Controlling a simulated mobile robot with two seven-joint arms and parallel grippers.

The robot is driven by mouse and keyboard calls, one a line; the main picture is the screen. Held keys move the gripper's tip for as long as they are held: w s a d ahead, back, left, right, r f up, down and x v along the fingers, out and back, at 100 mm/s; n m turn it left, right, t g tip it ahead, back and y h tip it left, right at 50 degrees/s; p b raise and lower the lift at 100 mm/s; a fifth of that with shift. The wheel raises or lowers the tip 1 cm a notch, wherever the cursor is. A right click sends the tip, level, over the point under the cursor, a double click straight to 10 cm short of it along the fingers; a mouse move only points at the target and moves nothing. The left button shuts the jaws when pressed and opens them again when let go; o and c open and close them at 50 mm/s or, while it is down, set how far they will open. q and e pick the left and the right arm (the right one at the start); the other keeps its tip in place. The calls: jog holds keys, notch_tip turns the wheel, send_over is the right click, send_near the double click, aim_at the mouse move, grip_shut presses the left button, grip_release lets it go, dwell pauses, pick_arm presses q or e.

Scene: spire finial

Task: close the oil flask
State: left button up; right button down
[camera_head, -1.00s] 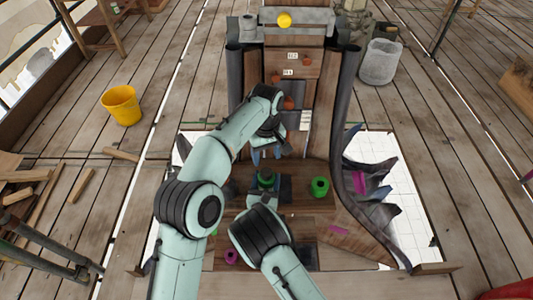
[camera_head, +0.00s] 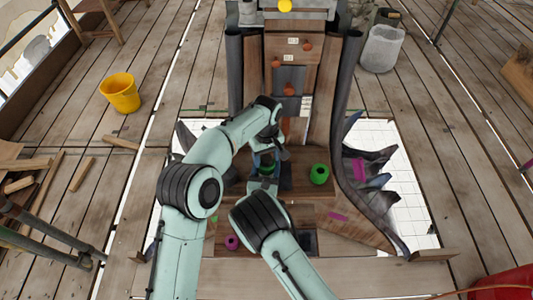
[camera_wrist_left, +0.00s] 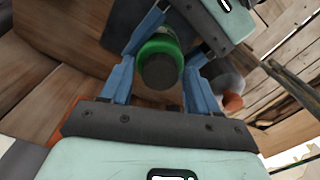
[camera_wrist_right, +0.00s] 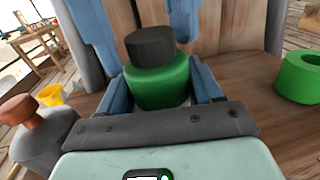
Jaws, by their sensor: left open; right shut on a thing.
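The oil flask (camera_wrist_right: 158,82) is a squat green body with a dark grey cap (camera_wrist_right: 151,44) on top, standing upright in the right wrist view. My right gripper (camera_wrist_right: 160,88) is shut on its green body from the near side. My left gripper (camera_wrist_left: 158,75) is open above the flask. Its blue fingers come down on both sides of the cap, apart from it as far as I can see. The left wrist view looks down on the dark cap (camera_wrist_left: 160,72) inside the green rim (camera_wrist_left: 158,46). In the head view the flask (camera_head: 267,170) is partly hidden by my arms.
A hollow green cylinder (camera_head: 319,174) stands to the right on the wooden bench. A grey jar with a brown stopper (camera_wrist_right: 28,112) is left of the flask. Tall dark panels rise behind. A yellow bucket (camera_head: 121,93) stands far left on open floor.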

pick_arm(q)
jog(key=c, duration=1.1)
jog(key=m, duration=1.2)
jog(key=o, duration=1.2)
jog(key=shift+r, duration=2.25)
